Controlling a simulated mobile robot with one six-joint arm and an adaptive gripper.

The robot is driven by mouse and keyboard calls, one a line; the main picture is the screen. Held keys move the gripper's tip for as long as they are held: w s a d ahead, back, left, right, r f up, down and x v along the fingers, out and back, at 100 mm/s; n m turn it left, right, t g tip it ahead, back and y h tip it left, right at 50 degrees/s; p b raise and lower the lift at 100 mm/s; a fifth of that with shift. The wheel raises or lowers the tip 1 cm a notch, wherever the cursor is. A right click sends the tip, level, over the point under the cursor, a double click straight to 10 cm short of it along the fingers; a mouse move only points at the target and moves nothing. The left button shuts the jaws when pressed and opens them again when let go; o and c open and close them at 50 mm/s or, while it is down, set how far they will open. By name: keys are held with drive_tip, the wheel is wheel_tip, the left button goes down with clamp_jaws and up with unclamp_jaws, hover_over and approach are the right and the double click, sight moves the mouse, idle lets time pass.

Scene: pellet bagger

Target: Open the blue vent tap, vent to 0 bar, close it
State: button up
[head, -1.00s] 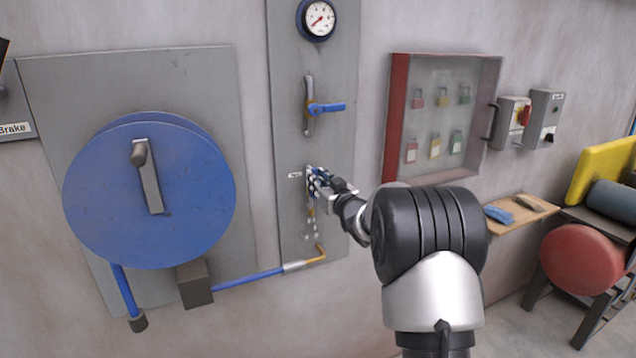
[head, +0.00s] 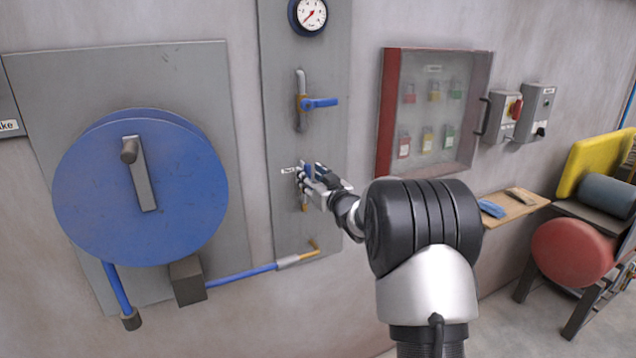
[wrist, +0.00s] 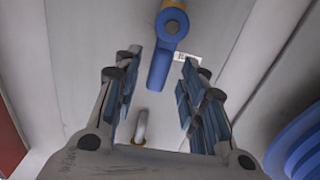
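The lever looks roughly in line with the brass pipe. My gripper (wrist: 160,72) is open, with a gap on each side of the lever. In the head view my gripper (head: 306,180) is at the grey panel and hides most of the tap. The round pressure gauge (head: 307,14) is at the panel's top; its red needle points lower left, but the numbers are too small to read.
Another blue lever valve (head: 320,103) sits above the tap, its lever pointing right. A large blue disc (head: 90,195) is on the left. A glass-fronted padlock cabinet (head: 435,115), switch boxes (head: 535,105) and a small wooden shelf (head: 515,208) are on the right.

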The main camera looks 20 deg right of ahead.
drive_tip(key=s, duration=1.1)
drive_tip(key=shift+s+d, duration=0.2)
drive_tip(key=shift+s, duration=0.1)
drive_tip(key=shift+r, duration=0.1)
drive_tip(key=s+a+r+m+g+h, duration=0.25)
drive_tip(key=s+a+g, duration=0.3)
drive_tip(key=s, duration=0.45)
drive_tip(key=s+a+f+g, duration=0.2)
drive_tip(key=s+a+f, duration=0.1)
drive_tip(key=s, duration=0.7)
drive_tip(key=s+a+f+n+g+y, duration=0.1)
drive_tip(key=s+a+f+g, duration=0.2)
drive_tip(key=s+a, duration=0.3)
drive_tip(key=s+a+f+n+g+y, duration=0.1)
drive_tip(key=s+a+f+g, duration=0.2)
drive_tip(key=s, duration=1.1)
drive_tip(key=shift+s+a+f, duration=0.2)
drive_tip(key=shift+s+a, duration=0.05)
drive_tip(key=shift+a, duration=0.65)
drive_tip(key=shift+w, duration=0.1)
